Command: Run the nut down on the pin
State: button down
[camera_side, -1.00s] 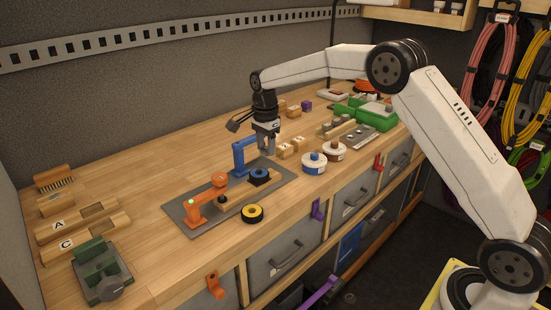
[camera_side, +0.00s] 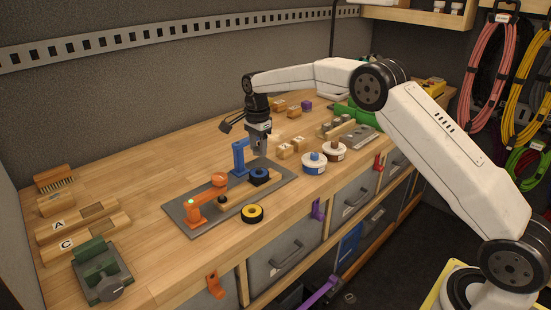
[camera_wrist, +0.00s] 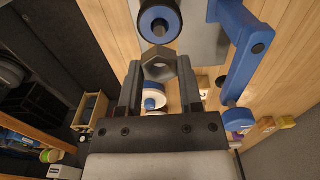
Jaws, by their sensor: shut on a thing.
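My gripper (camera_wrist: 158,85) is shut on a grey hex nut (camera_wrist: 145,70), which sits between the fingertips with its hole showing. In the side view my gripper (camera_side: 259,148) hangs above and close to the blue-topped dark block (camera_side: 259,178), beside the blue bracket (camera_side: 239,157). In the wrist view a grey pin (camera_wrist: 159,29) stands in the middle of a blue ring (camera_wrist: 148,19), just beyond the nut. The nut looks apart from the pin. The nut is too small to make out in the side view.
The blue bracket arm (camera_wrist: 245,62) rises close on the right of the wrist view. An orange bracket (camera_side: 195,214) stands on the same grey plate (camera_side: 180,215). Bare wood lies behind the plate.

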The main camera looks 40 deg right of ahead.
aim_at(259, 169)
jog(key=shift+f, duration=2.3)
jog(key=shift+f, duration=0.45)
dwell(0.3)
jog(key=c, duration=0.9)
grip_release()
grip_shut()
jog(key=shift+m, duration=0.3)
